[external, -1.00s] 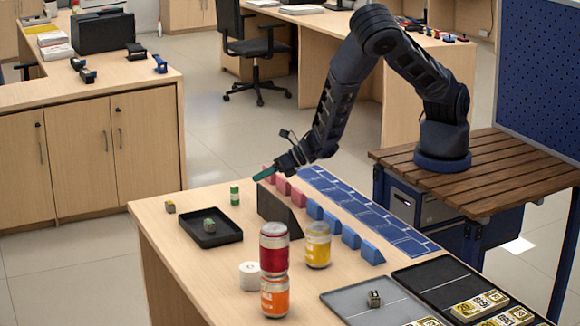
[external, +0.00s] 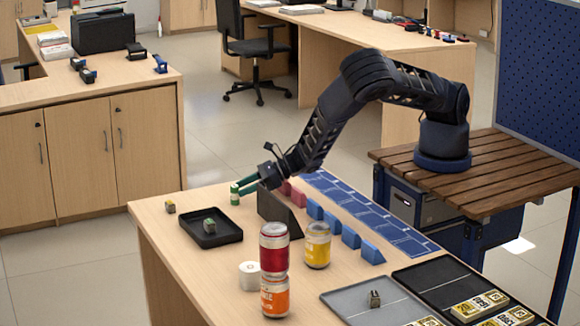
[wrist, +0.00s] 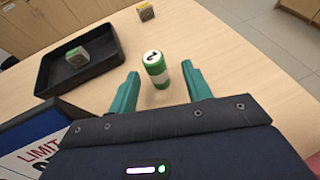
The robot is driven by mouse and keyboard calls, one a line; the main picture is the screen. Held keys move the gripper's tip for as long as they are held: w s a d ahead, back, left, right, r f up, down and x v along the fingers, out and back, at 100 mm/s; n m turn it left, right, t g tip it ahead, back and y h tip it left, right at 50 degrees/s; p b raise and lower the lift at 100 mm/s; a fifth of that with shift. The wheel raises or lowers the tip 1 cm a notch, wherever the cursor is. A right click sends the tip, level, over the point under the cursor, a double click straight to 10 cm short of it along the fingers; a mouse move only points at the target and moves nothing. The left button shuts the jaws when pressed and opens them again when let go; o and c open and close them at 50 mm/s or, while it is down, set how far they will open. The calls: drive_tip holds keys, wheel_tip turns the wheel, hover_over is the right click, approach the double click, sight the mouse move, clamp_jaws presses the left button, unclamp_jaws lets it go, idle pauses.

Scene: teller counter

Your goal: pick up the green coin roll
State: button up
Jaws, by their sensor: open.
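The green coin roll (external: 234,194) stands upright on the table near its far left edge, green with a white band. In the wrist view the green coin roll (wrist: 156,70) shows its pale marked top, between and just beyond the fingertips. My gripper (external: 247,186) is open, with teal fingers reaching left towards the roll at about its height. In the wrist view my gripper (wrist: 160,80) has one finger on each side of the roll, with a visible gap on both sides. The roll is not held.
A black tray (external: 232,238) with a small block (external: 209,226) stands in front of the roll. Another small block (external: 170,207) lies to the left. A dark wedge-shaped stand (external: 280,215) is right of the roll. Stacked cans (external: 274,250) stand nearer the camera.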

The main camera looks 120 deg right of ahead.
sight(230, 205)
drive_tip(key=shift+a+x, duration=0.15)
drive_tip(key=shift+x, duration=1.25)
drive_tip(key=shift+a+x, duration=0.1)
drive_tip(key=shift+x, duration=1.25)
clamp_jaws()
